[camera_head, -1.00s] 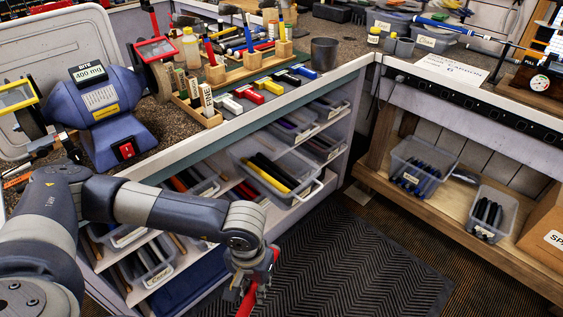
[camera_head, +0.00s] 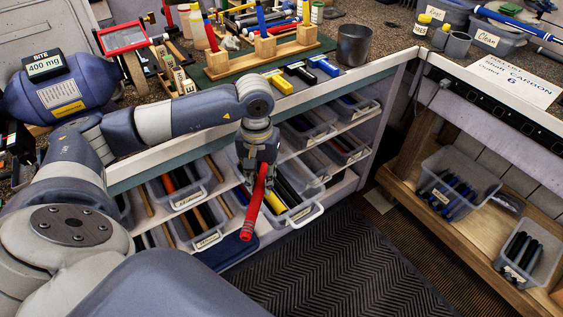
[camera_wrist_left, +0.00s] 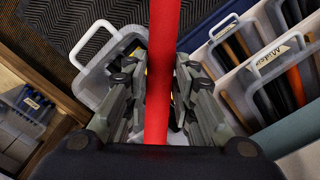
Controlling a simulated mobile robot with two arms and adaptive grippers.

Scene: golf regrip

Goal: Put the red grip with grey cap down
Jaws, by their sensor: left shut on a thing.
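The red grip (camera_head: 254,206) is held by my left gripper (camera_head: 263,172) and hangs tilted, its lower end pointing down and to the left. In the left wrist view the red grip (camera_wrist_left: 162,65) runs lengthwise between the fingers of my left gripper (camera_wrist_left: 160,95). The gripper is shut on it. I cannot make out a grey cap on the grip. The grip is in front of the pulled-out clear bin (camera_head: 304,217), which holds black and yellow grips. My right gripper is not in view.
Several labelled bins (camera_head: 207,237) with shafts and grips fill the shelves below the bench. A ridged mat (camera_head: 340,270) covers the open floor.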

